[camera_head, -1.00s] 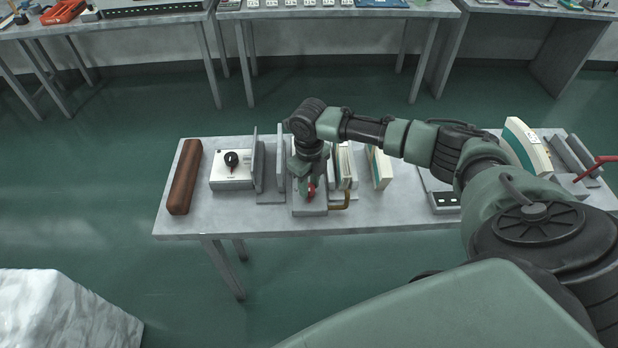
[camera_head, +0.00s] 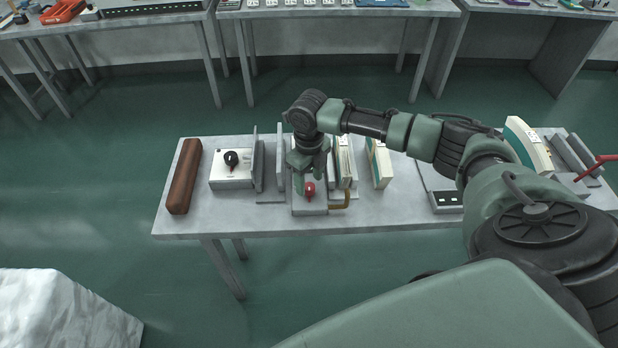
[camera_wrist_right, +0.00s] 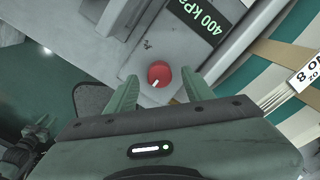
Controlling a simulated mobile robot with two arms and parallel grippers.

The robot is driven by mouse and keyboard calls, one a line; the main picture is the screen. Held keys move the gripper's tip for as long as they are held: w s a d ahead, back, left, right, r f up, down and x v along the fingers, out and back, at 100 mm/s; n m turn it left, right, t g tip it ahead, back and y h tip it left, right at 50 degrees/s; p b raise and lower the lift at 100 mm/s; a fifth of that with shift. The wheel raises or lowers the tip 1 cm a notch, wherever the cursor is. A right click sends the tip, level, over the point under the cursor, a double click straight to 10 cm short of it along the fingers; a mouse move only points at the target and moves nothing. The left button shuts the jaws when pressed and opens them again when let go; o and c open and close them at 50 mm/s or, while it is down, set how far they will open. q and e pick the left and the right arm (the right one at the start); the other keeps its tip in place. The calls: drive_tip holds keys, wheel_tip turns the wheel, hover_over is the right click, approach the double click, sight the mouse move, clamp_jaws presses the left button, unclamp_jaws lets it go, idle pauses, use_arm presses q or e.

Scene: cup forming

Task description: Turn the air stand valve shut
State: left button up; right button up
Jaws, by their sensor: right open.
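The air stand (camera_head: 309,209) is a grey block on the table with a small red valve knob (camera_head: 310,190) on it. In the right wrist view the knob (camera_wrist_right: 159,74) is round and red with a white mark pointing to the lower left. A display (camera_wrist_right: 208,17) on the stand reads 400 kPa. My right gripper (camera_head: 306,186) is above the stand, close to the knob. In the wrist view its two green fingers (camera_wrist_right: 161,92) are spread to either side below the knob, with nothing between them.
A white box with a black knob (camera_head: 232,170) and a brown bar (camera_head: 184,177) stand to the left. The table's front edge (camera_head: 270,231) is clear.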

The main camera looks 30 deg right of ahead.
sight(309, 186)
wheel_tip(309, 186, up, 6)
drive_tip(key=shift+b, duration=0.45)
